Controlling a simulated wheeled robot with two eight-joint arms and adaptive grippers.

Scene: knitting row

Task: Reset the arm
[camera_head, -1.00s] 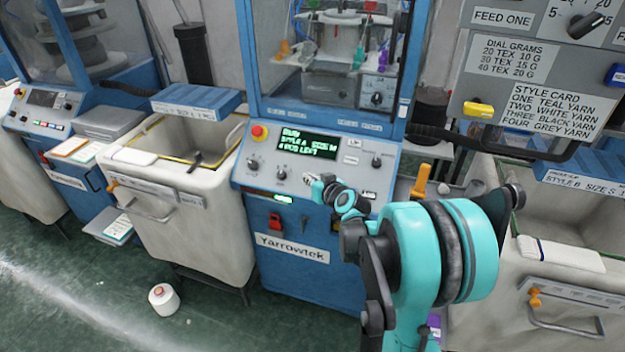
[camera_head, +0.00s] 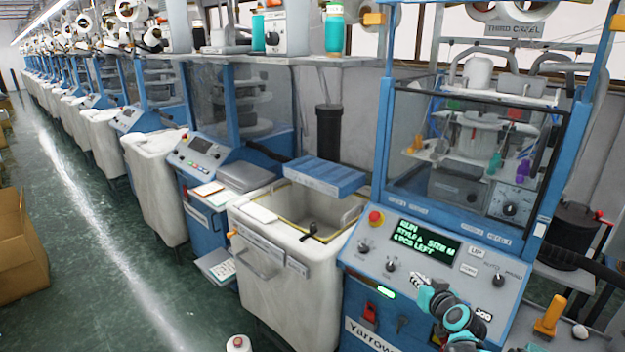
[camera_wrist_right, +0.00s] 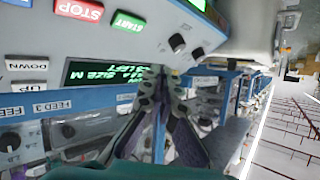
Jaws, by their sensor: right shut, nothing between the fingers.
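My right gripper (camera_head: 420,284) is in front of the sloped control panel (camera_head: 436,240) of the blue knitting machine, near its lower edge. My teal arm rises to it from the bottom. In the right wrist view the fingers (camera_wrist_right: 161,78) are together, with nothing between them, and overlap the panel's green-lit display (camera_wrist_right: 95,72). I cannot tell whether the tips touch the panel. The display reads RUN, STYLE A, SIZE M and a pieces-left line. My left gripper is not in view.
A white bin (camera_head: 288,300) stands left of the machine with a blue box (camera_head: 325,176) across its rim. An orange handle (camera_head: 550,314) is at the right. A white yarn cone (camera_head: 238,343) is on the floor. The green aisle (camera_head: 95,265) at the left is mostly clear.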

